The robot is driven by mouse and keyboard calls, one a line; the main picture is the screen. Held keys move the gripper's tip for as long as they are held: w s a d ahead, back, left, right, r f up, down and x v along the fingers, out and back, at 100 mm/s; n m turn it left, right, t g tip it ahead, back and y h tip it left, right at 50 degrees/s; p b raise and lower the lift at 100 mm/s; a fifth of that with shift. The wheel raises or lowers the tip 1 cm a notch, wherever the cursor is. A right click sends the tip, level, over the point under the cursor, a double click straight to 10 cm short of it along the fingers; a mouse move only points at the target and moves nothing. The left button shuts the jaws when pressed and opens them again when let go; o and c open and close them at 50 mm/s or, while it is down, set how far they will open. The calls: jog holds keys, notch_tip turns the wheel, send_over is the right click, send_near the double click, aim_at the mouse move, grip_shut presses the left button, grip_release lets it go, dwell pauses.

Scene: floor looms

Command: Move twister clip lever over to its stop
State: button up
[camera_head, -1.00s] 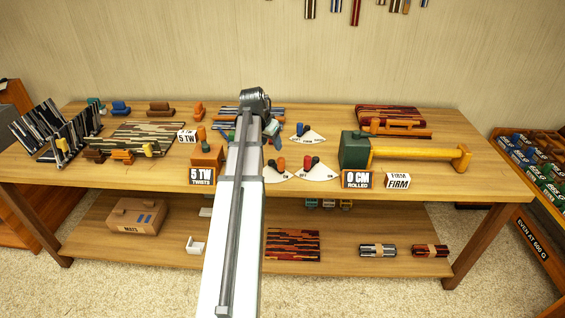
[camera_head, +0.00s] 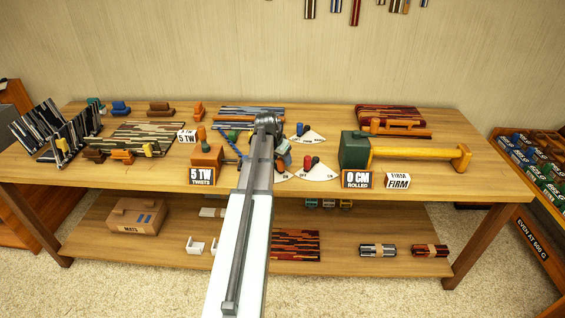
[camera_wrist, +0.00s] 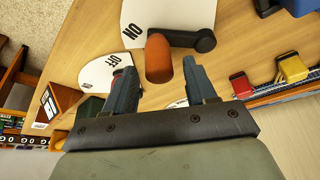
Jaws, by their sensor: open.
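The lever with an orange grip (camera_wrist: 158,60) and a black pivot knob (camera_wrist: 204,40) sits on a white fan-shaped plate (camera_wrist: 172,14) marked ON. I take it for the twister clip lever, since it is nearest the orange twister box (camera_head: 207,156). My gripper (camera_wrist: 158,70) is open in the wrist view, one finger on each side of the orange grip. Contact cannot be told. In the head view my gripper (camera_head: 284,150) hangs over this plate (camera_head: 284,176) and hides most of the lever.
A red-handled lever (camera_head: 308,161) stands just right on its own plate, and a blue-handled lever (camera_head: 300,129) stands behind. A green block with a yellow roller (camera_head: 420,155) lies further right. Signs reading 5 TW TWISTS (camera_head: 202,176) and 0 CM ROLLED (camera_head: 357,179) stand along the front edge.

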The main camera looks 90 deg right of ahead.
jog(key=shift+x, duration=1.4)
grip_shut()
